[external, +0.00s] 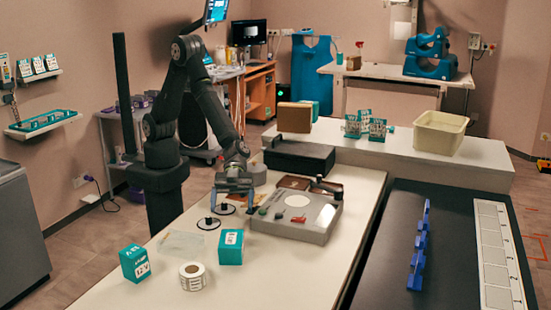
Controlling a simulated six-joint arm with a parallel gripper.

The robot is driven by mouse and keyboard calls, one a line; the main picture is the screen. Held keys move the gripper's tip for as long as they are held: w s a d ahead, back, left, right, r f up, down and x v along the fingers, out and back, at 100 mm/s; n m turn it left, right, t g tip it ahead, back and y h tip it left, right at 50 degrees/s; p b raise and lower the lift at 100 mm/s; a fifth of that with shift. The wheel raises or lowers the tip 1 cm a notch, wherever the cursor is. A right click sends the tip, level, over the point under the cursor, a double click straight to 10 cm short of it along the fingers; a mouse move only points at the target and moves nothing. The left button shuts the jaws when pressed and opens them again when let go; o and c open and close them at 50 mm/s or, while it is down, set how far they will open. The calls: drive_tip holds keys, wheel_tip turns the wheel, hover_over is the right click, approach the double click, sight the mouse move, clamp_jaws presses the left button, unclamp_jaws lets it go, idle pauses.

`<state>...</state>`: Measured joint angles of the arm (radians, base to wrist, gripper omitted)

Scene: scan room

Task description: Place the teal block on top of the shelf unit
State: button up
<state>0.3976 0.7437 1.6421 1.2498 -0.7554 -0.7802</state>
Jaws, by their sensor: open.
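Two teal blocks with white printed labels stand on the near white table. One teal block (134,263) is at the left edge, and the other teal block (231,248) is to its right, below my gripper in the picture. I cannot tell which one the task means. My gripper (232,205) points down over the table, open and with nothing visible between its fingers, behind the right teal block and apart from it. An orange-brown unit with open shelves (261,92) stands at the back wall; I cannot tell whether it is the task's shelf unit.
A white label roll (192,276) lies between the teal blocks. Round black discs (209,223) lie near my gripper. A grey device (297,214) stands to its right. A cream bin (440,132) and a brown box (294,117) stand farther back. The table's near right is clear.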

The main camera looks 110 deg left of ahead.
sight(231, 236)
wheel_tip(231, 236, down, 6)
drive_tip(key=shift+r, duration=0.1)
drive_tip(key=x, duration=0.5)
drive_tip(key=shift+f, duration=0.25)
drive_tip(key=shift+c, duration=0.4)
drive_tip(key=c, duration=1.4)
drive_tip(key=shift+o, duration=0.2)
drive_tip(key=shift+r, duration=0.15)
